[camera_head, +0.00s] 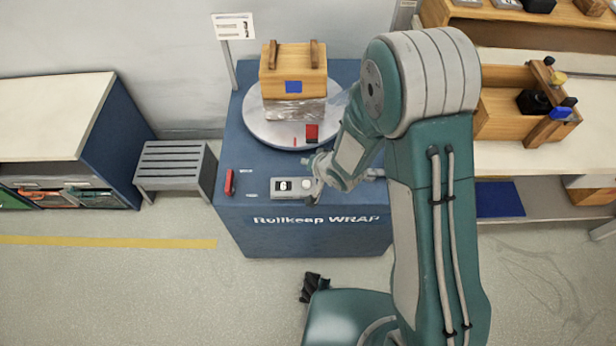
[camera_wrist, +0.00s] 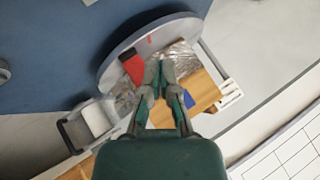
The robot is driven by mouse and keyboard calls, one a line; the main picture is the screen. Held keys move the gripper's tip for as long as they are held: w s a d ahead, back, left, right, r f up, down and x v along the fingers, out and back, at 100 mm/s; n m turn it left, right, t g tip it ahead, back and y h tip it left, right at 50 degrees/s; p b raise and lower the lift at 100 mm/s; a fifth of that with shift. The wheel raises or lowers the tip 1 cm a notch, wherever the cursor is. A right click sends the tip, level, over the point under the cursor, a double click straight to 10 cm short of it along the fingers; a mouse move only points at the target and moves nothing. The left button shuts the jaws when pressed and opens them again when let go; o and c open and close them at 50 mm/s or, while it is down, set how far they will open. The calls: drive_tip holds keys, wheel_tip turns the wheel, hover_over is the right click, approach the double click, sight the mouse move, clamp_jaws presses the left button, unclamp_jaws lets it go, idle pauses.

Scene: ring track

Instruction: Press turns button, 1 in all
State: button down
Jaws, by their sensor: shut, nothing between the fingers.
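The blue wrapping machine (camera_head: 300,238), lettered "Rollkeap WRAP", stands in the middle of the head view. On its front top edge is a small grey panel (camera_head: 262,193) with a display (camera_head: 283,186) that shows 6. A pale button (camera_head: 307,184) sits right of the display. My gripper (camera_head: 315,190) is shut and empty beside the panel's right end; I cannot tell whether it touches the panel. In the wrist view my gripper (camera_wrist: 160,65) has its fingertips together in front of the turntable (camera_wrist: 122,52).
The round turntable (camera_head: 256,128) carries a wooden box (camera_head: 284,82), its lower part wrapped in film. A red block (camera_head: 312,132) is at the turntable's front. A red handle (camera_head: 230,182) lies left of the panel. A grey stool (camera_head: 175,162) stands left; a workbench (camera_head: 515,160) stands right.

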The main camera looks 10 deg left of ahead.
sight(307, 185)
wheel_tip(307, 185, down, 8)
drive_tip(key=shift+f, duration=0.15)
drive_tip(key=shift+a+f, duration=0.2)
drive_tip(key=shift+f, duration=0.1)
idle(0.3)
drive_tip(key=shift+d+f, duration=0.1)
idle(1.3)
drive_tip(key=shift+f, duration=0.25)
drive_tip(key=shift+f, duration=0.5)
idle(0.7)
drive_tip(key=shift+r, duration=0.95)
